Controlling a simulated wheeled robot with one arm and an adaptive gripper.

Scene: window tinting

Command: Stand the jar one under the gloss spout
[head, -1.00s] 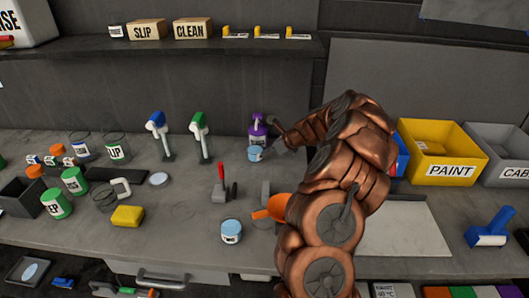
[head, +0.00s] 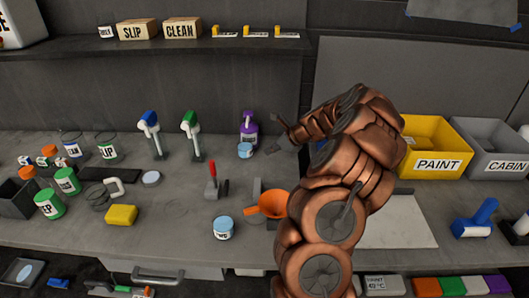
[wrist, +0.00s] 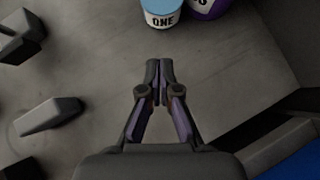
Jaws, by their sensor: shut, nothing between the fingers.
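The jar one (head: 245,150) is a small light-blue jar on the counter, upright. Its white label reading ONE (wrist: 163,20) shows at the top of the wrist view. The purple dispenser (head: 250,132) stands right behind it, and its lower body (wrist: 206,6) appears close beside the jar in the wrist view. The jar sits in front of the dispenser, at about its spout; exact alignment cannot be told. My gripper (wrist: 160,66) is shut and empty, its tips a little short of the jar, apart from it. In the head view it is right of the jar.
Green and blue dispensers (head: 190,125) stand to the left. Another blue-lidded jar (head: 223,229) and an orange funnel (head: 270,205) are nearer the front. A yellow PAINT bin (head: 432,150) is at right. Bare counter lies around the jar's front.

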